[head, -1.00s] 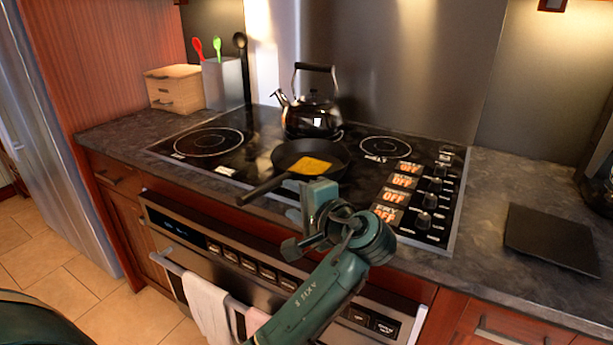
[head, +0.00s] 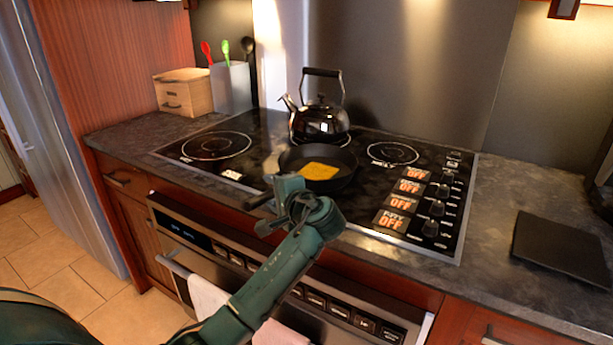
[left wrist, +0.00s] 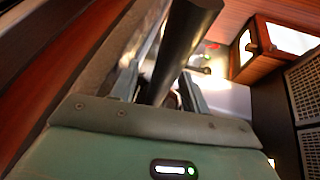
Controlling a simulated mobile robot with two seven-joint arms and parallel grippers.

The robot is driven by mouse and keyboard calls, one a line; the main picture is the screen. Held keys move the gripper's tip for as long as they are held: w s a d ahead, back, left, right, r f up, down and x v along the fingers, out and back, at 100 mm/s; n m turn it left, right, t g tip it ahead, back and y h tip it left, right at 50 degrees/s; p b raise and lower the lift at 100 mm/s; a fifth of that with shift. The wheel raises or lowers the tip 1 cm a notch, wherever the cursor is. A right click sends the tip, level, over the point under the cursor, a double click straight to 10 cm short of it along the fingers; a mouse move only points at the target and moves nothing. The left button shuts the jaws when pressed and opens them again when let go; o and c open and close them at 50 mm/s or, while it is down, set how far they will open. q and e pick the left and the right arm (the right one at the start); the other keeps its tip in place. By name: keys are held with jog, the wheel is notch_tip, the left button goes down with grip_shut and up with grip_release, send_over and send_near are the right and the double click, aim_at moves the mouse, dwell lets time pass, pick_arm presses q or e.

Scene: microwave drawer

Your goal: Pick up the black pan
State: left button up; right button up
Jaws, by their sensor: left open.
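The black pan (head: 295,160) sits on the stovetop in front of the kettle, with a flat yellow-orange piece of food (head: 319,171) in it. Its handle (head: 258,201) points toward the front left and is partly hidden by my gripper in the head view. My left gripper (head: 271,208) is at the handle, and its fingertips are hard to make out there. In the left wrist view, the dark handle (left wrist: 186,40) appears between the two spread fingers of the left gripper (left wrist: 160,85). The fingers are open. My right gripper is not in view.
A black kettle (head: 319,121) stands on the stovetop behind the pan. Stove knobs (head: 437,208) are to the right. A wooden box (head: 183,93) and a utensil holder (head: 231,88) stand at the back left. A dark flat board (head: 562,245) lies on the right counter.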

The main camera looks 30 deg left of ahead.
pick_arm(q)
grip_shut()
dwell(0.5)
jog(key=shift+r, duration=0.15)
